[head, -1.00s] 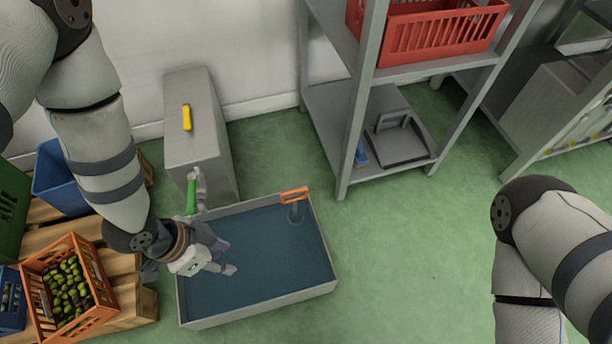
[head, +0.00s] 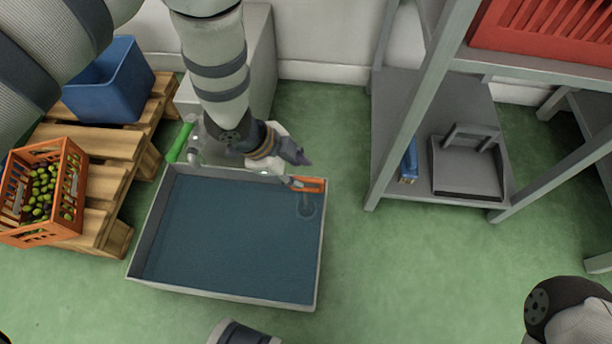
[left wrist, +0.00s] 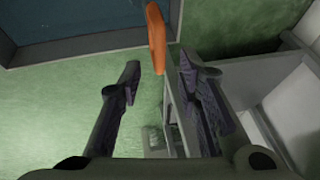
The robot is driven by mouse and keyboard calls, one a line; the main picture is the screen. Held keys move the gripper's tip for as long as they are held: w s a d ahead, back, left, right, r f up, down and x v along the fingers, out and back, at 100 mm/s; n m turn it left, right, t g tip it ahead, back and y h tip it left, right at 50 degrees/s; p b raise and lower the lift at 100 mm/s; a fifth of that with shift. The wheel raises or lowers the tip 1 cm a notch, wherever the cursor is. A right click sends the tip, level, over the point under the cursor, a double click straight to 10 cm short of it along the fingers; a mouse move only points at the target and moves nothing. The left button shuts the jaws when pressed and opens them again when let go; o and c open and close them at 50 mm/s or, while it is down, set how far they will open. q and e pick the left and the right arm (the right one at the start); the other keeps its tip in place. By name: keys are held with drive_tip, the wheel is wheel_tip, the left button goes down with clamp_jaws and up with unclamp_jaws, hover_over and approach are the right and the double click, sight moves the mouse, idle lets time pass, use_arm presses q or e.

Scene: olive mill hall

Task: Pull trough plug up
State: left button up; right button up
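The trough (head: 322,250) is a grey rectangular basin on the floor, holding dark blue water. The plug has an orange handle (head: 309,184) that stands at the trough's far right corner. My left gripper (head: 304,158) is just behind and above the handle in the head view. In the left wrist view my left gripper (left wrist: 159,70) has its fingers apart, and the orange handle (left wrist: 156,38) shows between and beyond the fingertips. I cannot see contact. My right gripper is out of view.
A green lever (head: 179,142) rises at the trough's far left corner. A grey cabinet (head: 262,60) stands behind. Left is a pallet (head: 95,148) with a blue bin (head: 110,82) and an orange crate of olives (head: 70,207). Right is a grey shelf (head: 400,120); green floor lies between.

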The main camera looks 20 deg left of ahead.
sight(307, 179)
use_arm(q)
drive_tip(key=b+x, duration=0.1)
drive_tip(key=x, duration=0.2)
drive_tip(key=shift+w+d+f, duration=0.1)
drive_tip(key=shift+w+f, duration=0.05)
drive_tip(key=shift+f, duration=0.1)
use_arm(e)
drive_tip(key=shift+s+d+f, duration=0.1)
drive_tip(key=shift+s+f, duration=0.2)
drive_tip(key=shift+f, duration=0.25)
